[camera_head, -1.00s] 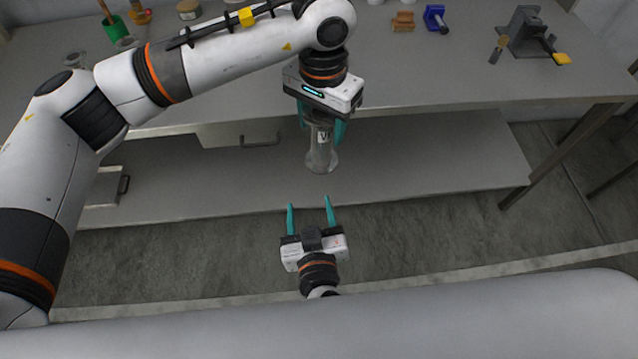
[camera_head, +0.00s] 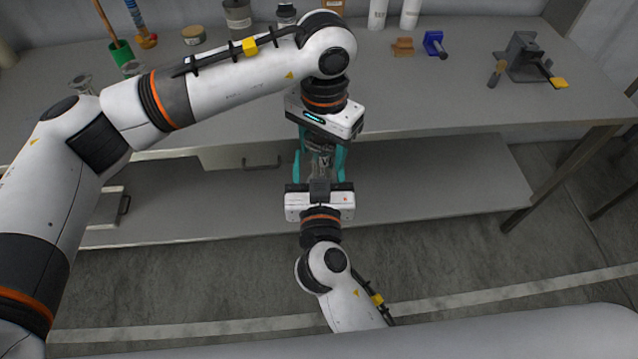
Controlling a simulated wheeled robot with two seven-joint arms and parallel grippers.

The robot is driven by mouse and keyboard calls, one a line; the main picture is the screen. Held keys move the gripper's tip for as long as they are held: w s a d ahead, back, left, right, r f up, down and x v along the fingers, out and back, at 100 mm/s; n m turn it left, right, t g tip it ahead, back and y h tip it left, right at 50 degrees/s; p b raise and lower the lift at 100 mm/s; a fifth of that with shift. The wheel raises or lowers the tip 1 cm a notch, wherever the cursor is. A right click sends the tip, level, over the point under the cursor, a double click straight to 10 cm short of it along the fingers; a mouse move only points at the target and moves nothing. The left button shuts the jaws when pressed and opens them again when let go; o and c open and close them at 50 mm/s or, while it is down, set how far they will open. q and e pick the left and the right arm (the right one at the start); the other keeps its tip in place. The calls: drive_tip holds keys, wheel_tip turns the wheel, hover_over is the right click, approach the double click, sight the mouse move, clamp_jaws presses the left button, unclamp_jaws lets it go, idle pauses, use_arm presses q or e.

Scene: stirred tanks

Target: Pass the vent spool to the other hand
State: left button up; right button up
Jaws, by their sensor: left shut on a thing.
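The vent spool (camera_head: 320,164) is a grey, glassy-looking piece with a white label showing a "V". It hangs upright in front of the bench edge, between my two grippers. My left gripper (camera_head: 322,142) comes from above and is shut on its upper part. My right gripper (camera_head: 319,166) comes from below, its teal fingers reaching up on both sides of the spool's lower part. Those fingers look spread, wider than the spool. The spool's lower end is hidden behind the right gripper's body.
A lower shelf (camera_head: 440,180) lies behind the grippers. The floor on the right is free.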

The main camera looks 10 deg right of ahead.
drive_tip(key=shift+w+d, duration=0.1)
drive_tip(key=shift+w, duration=0.95)
drive_tip(key=c, duration=1.1)
use_arm(q)
drive_tip(key=o, duration=1.3)
drive_tip(key=shift+s+d, duration=0.1)
drive_tip(key=shift+s, duration=0.05)
drive_tip(key=shift+c, duration=0.2)
use_arm(e)
clamp_jaws()
use_arm(q)
drive_tip(key=shift+r, duration=0.15)
